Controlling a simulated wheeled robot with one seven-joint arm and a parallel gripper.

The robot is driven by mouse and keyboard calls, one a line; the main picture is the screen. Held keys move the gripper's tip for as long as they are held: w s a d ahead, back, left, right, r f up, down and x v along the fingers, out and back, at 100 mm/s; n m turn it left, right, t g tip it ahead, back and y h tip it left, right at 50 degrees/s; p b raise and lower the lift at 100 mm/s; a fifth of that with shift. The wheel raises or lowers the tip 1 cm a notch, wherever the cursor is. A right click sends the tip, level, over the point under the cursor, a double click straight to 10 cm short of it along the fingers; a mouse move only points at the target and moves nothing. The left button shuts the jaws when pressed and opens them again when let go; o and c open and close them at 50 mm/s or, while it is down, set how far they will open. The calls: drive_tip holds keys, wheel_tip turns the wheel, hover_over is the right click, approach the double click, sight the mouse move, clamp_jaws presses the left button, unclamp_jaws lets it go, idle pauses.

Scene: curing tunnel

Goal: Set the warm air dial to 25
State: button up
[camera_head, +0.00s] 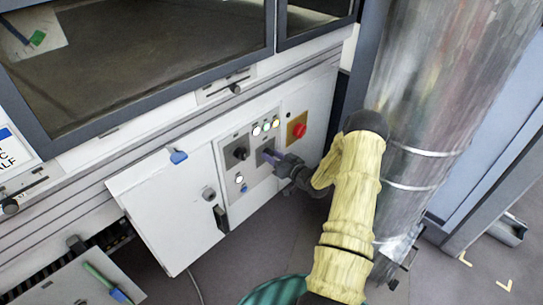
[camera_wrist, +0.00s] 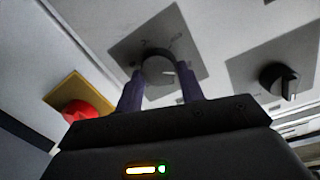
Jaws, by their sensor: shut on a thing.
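The control panel (camera_head: 225,165) has two dials on grey plates; their labels and numbers are too small to read, so I cannot tell which is the warm air dial by marking. My gripper (camera_head: 270,156) is at the right-hand dial. In the wrist view my gripper (camera_wrist: 161,80) has its two purple fingers on either side of that round grey dial (camera_wrist: 159,69), shut on it. The dial has a light pointer mark. The other dial (camera_head: 241,153), black, is free; it also shows in the wrist view (camera_wrist: 279,79).
A red button on a yellow plate (camera_head: 299,131) sits right of the held dial, close to my gripper. Several lit lamps (camera_head: 265,127) are above. A large metal duct (camera_head: 440,110) stands right of my arm.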

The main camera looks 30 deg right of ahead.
drive_tip(key=o, duration=1)
drive_tip(key=shift+s+a+f, duration=0.1)
drive_tip(key=shift+a+f, duration=0.05)
drive_tip(key=shift+a, duration=0.1)
drive_tip(key=shift+d, duration=0.15)
drive_tip(key=shift+s+d, duration=0.1)
drive_tip(key=p+v, duration=0.2)
drive_tip(key=v, duration=1.5)
drive_tip(key=shift+s+r, duration=0.2)
